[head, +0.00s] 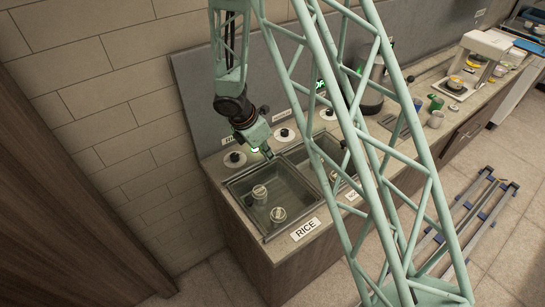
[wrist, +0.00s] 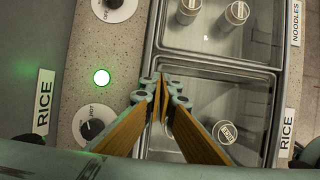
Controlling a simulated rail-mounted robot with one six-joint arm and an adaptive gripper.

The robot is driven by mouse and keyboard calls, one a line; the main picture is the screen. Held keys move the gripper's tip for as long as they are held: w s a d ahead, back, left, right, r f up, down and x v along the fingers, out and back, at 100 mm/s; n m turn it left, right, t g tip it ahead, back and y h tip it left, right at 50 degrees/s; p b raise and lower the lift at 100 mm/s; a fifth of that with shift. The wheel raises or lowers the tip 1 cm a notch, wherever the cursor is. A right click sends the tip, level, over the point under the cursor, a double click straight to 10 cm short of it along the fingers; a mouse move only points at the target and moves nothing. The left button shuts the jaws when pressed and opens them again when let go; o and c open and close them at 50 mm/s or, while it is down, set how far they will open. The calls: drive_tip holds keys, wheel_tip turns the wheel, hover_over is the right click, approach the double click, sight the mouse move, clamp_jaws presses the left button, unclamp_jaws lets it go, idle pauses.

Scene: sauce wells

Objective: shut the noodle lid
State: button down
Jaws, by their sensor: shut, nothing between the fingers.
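The noodle well (wrist: 180,48) is the upper metal-rimmed well in the wrist view, beside the NOODLES label (wrist: 296,22). Two round pale-topped canisters (wrist: 236,13) stand in it. I cannot make out for sure whether a clear lid lies over it. In the head view the noodle well (head: 322,146) is partly hidden behind my own lattice frame. My gripper (wrist: 161,80) is shut and empty, its tips near the wall side of the rim between the noodle and rice wells. In the head view my gripper (head: 268,153) is over the back edge of the rice well (head: 238,187).
The rice well, with the RICE label (head: 306,229), holds two canisters (head: 278,214). Knobs on white discs (head: 235,159) line the counter at the wall, by a lit green lamp (wrist: 101,77). A grey panel (head: 195,100) rises behind. Cups (head: 436,104) stand farther right.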

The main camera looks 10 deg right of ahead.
drive_tip(key=p+v, duration=0.1)
drive_tip(key=v, duration=0.7)
drive_tip(key=shift+d+r, duration=0.1)
drive_tip(key=shift+r, duration=0.05)
drive_tip(key=shift+r, duration=0.1)
idle(0.4)
drive_tip(key=s+d+r+m+b, duration=0.1)
drive_tip(key=s+d+r+m, duration=0.3)
drive_tip(key=r, duration=0.4)
drive_tip(key=s+d+r+m+y+b, duration=0.1)
drive_tip(key=s+d+r+m, duration=0.25)
drive_tip(key=s+r, duration=0.3)
drive_tip(key=s+d+r+m+b, duration=0.25)
drive_tip(key=s+r+m, duration=0.2)
drive_tip(key=r, duration=0.35)
drive_tip(key=s+r+m+y+b, duration=0.1)
drive_tip(key=s+r+m, duration=0.1)
drive_tip(key=s, duration=0.7)
drive_tip(key=s+r+m+t+y+b, duration=0.1)
drive_tip(key=s+r+m, duration=0.2)
drive_tip(key=s, duration=0.6)
drive_tip(key=s+r+m+t+y+b, duration=0.1)
drive_tip(key=s+r+m, duration=0.1)
drive_tip(key=s+m, duration=0.4)
drive_tip(key=shift+s+r, duration=0.2)
drive_tip(key=shift+s, duration=1.8)
